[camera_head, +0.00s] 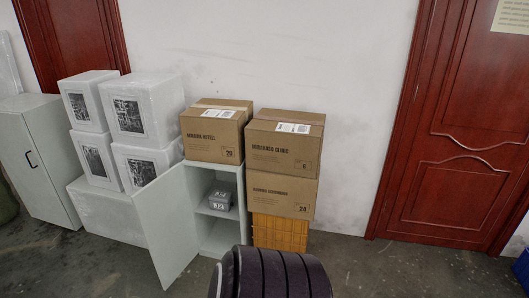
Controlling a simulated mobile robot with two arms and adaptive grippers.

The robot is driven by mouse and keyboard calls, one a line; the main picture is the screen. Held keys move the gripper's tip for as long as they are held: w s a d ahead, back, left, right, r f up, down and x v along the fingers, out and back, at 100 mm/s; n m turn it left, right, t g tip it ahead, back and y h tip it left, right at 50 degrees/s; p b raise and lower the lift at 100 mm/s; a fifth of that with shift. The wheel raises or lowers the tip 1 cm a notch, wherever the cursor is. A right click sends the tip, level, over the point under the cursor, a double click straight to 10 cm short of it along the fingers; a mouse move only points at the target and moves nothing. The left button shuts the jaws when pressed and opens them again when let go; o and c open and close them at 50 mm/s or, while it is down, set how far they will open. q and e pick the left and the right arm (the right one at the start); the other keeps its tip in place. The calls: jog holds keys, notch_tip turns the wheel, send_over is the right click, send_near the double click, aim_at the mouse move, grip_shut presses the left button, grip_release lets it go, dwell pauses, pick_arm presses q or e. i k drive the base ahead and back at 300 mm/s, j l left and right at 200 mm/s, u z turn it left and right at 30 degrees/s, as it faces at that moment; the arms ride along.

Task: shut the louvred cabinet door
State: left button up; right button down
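A small pale grey cabinet (241,185) stands against the wall in the middle of the head view. Its door (167,228) is hinged on the left and stands wide open, swung out toward me. I can make out no louvres on the door face that shows. Inside is a shelf with a small grey box (220,201) on it. The lower right front of the cabinet is partly hidden. Neither of my grippers shows in this view.
A carton (213,137) sits on the cabinet. Two stacked cartons (281,190) on an orange crate (280,232) stand close on its right. White wrapped boxes (146,105) and a shut cabinet (40,160) stand left. Grey floor (385,268) is free at right before a red door (460,130).

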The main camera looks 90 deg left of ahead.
aim_at(162, 207)
jog(key=k+j+u, duration=0.5)
jog(key=j+u, duration=0.2)
jog(key=k+j+u, duration=0.2)
jog(key=j+u, duration=0.15)
jog(key=k+j, duration=0.15)
jog(key=j, duration=0.35)
jog(key=k+j+u, duration=0.1)
jog(key=j, duration=0.35)
jog(key=k+j, duration=0.2)
jog(key=j, duration=0.3)
jog(key=k+j, duration=0.15)
jog(key=j, duration=0.3)
jog(key=k+j+u, duration=0.1)
jog(key=j, duration=0.4)
jog(key=k+j, duration=0.15)
jog(key=j, duration=0.35)
jog(key=k+j+u, duration=0.1)
jog(key=j, duration=0.4)
jog(key=k+j, duration=0.1)
jog(key=j, duration=0.4)
